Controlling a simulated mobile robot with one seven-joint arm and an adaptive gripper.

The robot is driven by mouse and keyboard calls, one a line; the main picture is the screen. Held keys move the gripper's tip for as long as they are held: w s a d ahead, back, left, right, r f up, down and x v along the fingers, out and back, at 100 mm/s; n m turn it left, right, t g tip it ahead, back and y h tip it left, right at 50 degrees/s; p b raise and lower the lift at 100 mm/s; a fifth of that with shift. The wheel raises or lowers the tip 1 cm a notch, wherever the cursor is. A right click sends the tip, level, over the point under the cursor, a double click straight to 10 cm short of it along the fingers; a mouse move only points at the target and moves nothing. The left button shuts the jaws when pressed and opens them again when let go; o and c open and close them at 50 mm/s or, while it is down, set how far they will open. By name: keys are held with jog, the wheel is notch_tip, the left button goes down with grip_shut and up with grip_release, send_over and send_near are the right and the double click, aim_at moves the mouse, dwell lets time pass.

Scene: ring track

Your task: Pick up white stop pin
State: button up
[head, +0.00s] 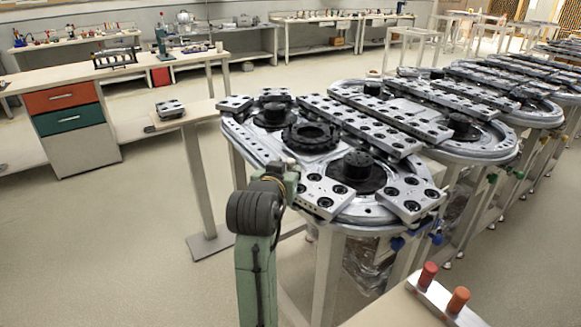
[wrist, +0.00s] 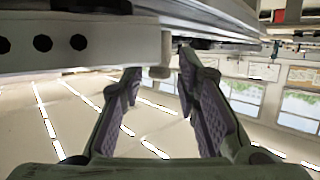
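A small pale pin (wrist: 160,71), which looks like the white stop pin, shows in the wrist view at the end of a grey metal block with dark holes. My gripper (wrist: 159,82) is open, with one finger to each side of the pin in the picture. The fingers do not visibly touch it, and I cannot tell how far beyond the tips it is. In the head view my gripper (head: 280,172) is at the near left edge of the closest ring track table (head: 343,222). I cannot make out the pin there.
Grey blocks with black holes (head: 323,195) and dark round hubs crowd the closest table. More ring tables (head: 480,150) run off to the right. A small stand with a block (head: 170,108) is at left. A corner with red and orange pegs (head: 458,300) is at lower right.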

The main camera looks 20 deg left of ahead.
aim_at(289, 167)
jog(key=x, duration=0.4)
jog(key=shift+w+p, duration=0.1)
jog(key=shift+p, duration=0.25)
jog(key=shift+c, duration=0.3)
grip_shut()
